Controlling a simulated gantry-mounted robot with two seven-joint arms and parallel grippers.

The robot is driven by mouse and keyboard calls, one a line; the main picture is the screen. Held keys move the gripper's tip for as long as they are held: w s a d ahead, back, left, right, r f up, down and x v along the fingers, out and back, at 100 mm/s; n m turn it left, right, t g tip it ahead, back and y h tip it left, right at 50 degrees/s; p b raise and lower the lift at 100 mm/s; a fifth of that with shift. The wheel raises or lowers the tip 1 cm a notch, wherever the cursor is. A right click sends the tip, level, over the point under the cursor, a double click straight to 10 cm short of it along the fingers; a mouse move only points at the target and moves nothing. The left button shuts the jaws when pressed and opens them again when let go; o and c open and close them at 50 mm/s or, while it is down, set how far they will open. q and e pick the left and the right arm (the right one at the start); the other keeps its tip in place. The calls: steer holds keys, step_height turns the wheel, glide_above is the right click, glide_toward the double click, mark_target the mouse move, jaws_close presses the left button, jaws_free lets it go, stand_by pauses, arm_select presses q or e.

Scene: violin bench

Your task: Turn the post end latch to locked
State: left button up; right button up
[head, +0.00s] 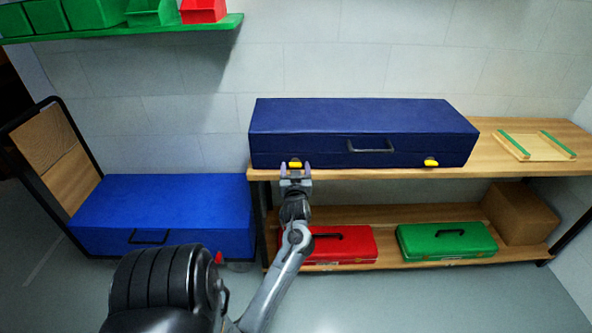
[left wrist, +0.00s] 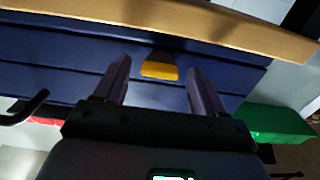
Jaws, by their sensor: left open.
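A dark blue case (head: 360,120) lies shut on the wooden bench, with a black handle (head: 371,146) on its front. It has two yellow latches, a left one (head: 295,164) and a right one (head: 431,162); no label shows which is the post end latch. My left gripper (head: 296,173) is open in front of the left latch. In the left wrist view, the yellow latch (left wrist: 160,70) sits in the gap between the fingers (left wrist: 158,84), near their tips, with space on both sides. I see no contact. My right gripper is out of view.
The bench top (head: 490,165) runs along under the case, with a small wood and green frame (head: 536,147) at right. A red case (head: 342,245), a green case (head: 446,240) and a cardboard box (head: 522,212) stand on the lower shelf. A bright blue chest (head: 165,205) stands left.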

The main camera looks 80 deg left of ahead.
arm_select(q)
steer(key=shift+d, duration=0.1)
steer(key=shift+c, duration=0.6)
steer(key=c, duration=0.9)
steer(key=shift+c, duration=0.2)
